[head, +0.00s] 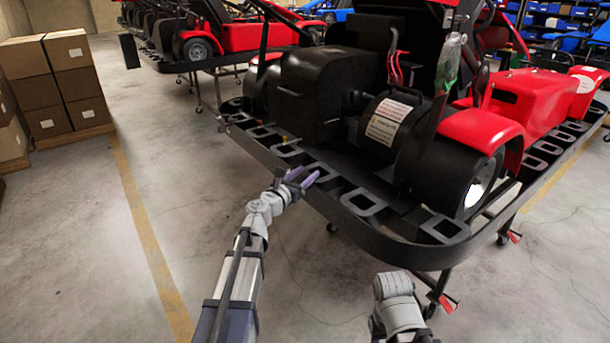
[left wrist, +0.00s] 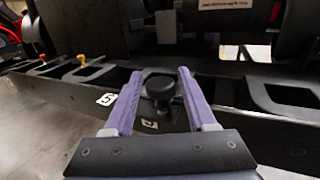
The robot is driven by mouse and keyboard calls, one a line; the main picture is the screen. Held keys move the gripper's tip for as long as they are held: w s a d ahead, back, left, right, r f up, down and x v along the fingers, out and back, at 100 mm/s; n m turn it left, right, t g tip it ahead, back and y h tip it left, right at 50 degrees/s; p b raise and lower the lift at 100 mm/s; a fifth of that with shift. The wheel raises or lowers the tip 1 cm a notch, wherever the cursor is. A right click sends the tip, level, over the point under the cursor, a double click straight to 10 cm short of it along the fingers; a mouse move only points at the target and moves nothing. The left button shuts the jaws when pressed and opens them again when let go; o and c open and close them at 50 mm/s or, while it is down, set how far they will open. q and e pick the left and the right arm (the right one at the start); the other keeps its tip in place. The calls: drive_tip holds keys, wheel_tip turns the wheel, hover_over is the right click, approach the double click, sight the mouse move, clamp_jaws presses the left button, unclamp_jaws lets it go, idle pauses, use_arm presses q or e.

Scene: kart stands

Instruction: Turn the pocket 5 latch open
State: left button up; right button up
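My left gripper (head: 303,178) is at the near edge of the black kart stand (head: 340,212). In the left wrist view my left gripper (left wrist: 159,76) has its two purple fingers spread apart, with a black round knob (left wrist: 160,87) between them. I cannot tell whether either finger touches the knob. A white label marked 5 (left wrist: 107,99) is on the stand's front face, just left of the fingers. A second white label (left wrist: 149,124) shows below the knob; its mark is hard to read. Only part of my right arm shows, and its gripper is not visible.
Yellow latch pieces (left wrist: 82,60) stand along the rail to the left. A red kart (head: 480,125) with black parts sits on the stand. Cardboard boxes (head: 60,85) are stacked at the far left. The concrete floor to the left of the stand is clear.

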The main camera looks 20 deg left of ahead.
use_arm(q)
clamp_jaws()
drive_tip(key=shift+s+n+y, duration=0.1)
drive_tip(key=shift+n+y, duration=0.3)
drive_tip(key=shift+y, duration=0.2)
drive_tip(key=n+y, duration=0.2)
drive_tip(key=y, duration=0.1)
drive_tip(key=shift+d+t, duration=0.15)
drive_tip(key=shift+t, duration=0.15)
drive_tip(key=n+y, duration=0.1)
drive_tip(key=y, duration=0.2)
drive_tip(key=n+y, duration=0.2)
drive_tip(key=shift+n+y, duration=0.3)
drive_tip(key=shift+y, duration=0.1)
drive_tip(key=n+g+y, duration=0.1)
drive_tip(key=n+y, duration=0.1)
drive_tip(key=n+g+y, duration=0.1)
drive_tip(key=g+y, duration=0.1)
drive_tip(key=y, duration=0.1)
drive_tip(key=shift+w+n, duration=0.2)
drive_tip(key=shift+n, duration=0.2)
drive_tip(key=shift+n+g+y, duration=0.8)
drive_tip(key=shift+g+y, duration=0.1)
drive_tip(key=shift+y, duration=0.2)
drive_tip(key=shift+s+a+y, duration=0.1)
drive_tip(key=shift+a+y, duration=0.1)
drive_tip(key=shift+y, duration=0.1)
